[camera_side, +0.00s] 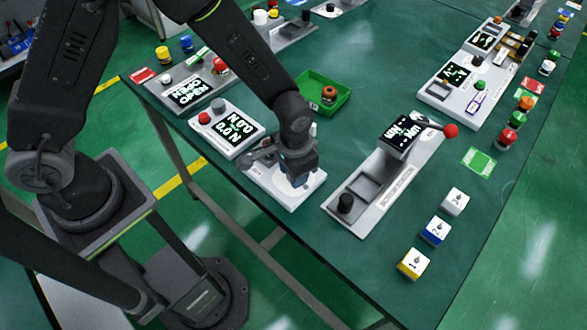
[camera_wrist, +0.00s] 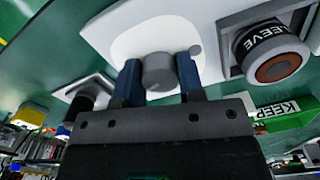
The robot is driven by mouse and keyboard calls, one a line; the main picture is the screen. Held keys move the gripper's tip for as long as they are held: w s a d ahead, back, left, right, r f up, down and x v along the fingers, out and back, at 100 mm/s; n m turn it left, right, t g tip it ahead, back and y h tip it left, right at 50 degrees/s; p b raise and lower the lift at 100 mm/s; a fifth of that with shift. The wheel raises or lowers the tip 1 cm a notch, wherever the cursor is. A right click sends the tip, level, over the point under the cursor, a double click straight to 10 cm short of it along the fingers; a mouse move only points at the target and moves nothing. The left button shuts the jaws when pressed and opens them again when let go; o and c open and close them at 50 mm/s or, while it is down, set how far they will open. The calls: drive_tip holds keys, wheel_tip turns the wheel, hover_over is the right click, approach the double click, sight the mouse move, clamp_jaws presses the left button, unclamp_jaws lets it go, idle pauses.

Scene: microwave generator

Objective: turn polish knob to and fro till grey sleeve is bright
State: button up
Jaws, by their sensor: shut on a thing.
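My gripper (camera_wrist: 159,84) has its two blue fingers on either side of a round grey knob (camera_wrist: 158,70) on a white plate (camera_wrist: 128,38) in the wrist view. The fingers are shut on the knob. In the side view my gripper (camera_side: 299,178) is low over the same white plate (camera_side: 312,191) and hides the knob. A sleeve (camera_wrist: 264,41), a dark cylinder with a label and a brown core, sits in a grey holder to the right of the knob in the wrist view. How bright its surface is I cannot tell.
A green tray (camera_side: 341,101) stands behind my gripper. A station with a black knob (camera_side: 346,203) and a red-tipped lever (camera_side: 451,130) is to the right. A display unit (camera_side: 230,131) is to the left. Several labelled cubes (camera_side: 436,230) lie near the right edge.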

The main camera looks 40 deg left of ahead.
drive_tip(key=shift+m, duration=1.4)
drive_tip(key=shift+m, duration=0.6)
drive_tip(key=m, duration=0.4)
drive_tip(key=shift+m, duration=0.3)
drive_tip(key=n, duration=0.5)
drive_tip(key=shift+n, duration=0.4)
drive_tip(key=n, duration=0.5)
drive_tip(key=shift+n, duration=0.4)
